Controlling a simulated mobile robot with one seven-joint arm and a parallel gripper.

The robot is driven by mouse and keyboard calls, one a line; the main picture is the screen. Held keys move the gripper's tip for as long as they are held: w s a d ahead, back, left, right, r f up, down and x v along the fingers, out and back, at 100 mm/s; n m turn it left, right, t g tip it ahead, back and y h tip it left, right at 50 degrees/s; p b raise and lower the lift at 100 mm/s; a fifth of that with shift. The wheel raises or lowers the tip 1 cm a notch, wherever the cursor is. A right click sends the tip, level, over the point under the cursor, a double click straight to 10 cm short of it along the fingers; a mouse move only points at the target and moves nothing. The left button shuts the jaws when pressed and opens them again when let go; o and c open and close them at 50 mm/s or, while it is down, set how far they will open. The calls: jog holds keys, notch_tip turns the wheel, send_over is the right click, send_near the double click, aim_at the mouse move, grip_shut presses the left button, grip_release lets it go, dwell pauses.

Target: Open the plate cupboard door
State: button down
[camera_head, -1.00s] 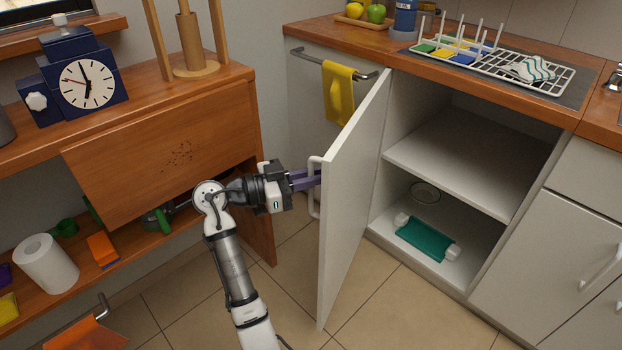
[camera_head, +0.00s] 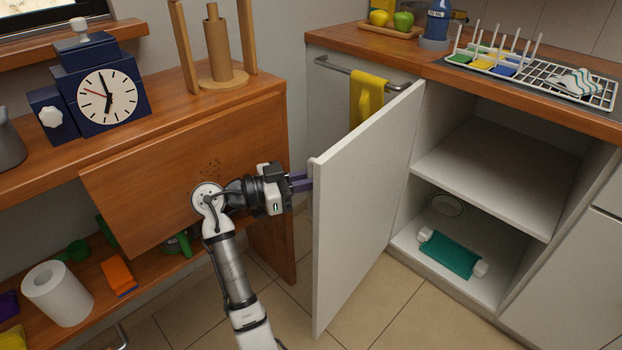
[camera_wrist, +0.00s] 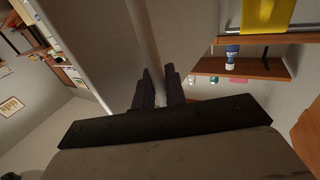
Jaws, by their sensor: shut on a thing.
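The white cupboard door (camera_head: 365,205) stands wide open, with its inner face toward the head camera. The open cupboard has a white shelf (camera_head: 490,175) inside. My gripper (camera_head: 302,182) is at the door's free edge, on its outer side. The purple fingers are shut on the door handle, which the door mostly hides in the head view. In the wrist view my gripper (camera_wrist: 160,88) has a pale bar, the handle (camera_wrist: 143,30), running down between its fingers.
A teal roll (camera_head: 450,254) and a round clear item lie on the cupboard floor. A yellow cloth (camera_head: 366,97) hangs on a rail behind the door. The wooden cabinet (camera_head: 265,240) with a blue clock (camera_head: 106,97) stands close left of my arm. Tiled floor shows below the door.

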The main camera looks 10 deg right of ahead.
jog(key=shift+a, duration=0.15)
jog(key=c, duration=1.6)
grip_release()
jog(key=shift+a, duration=0.1)
notch_tip(320, 180, up, 20)
jog(key=p, duration=0.2)
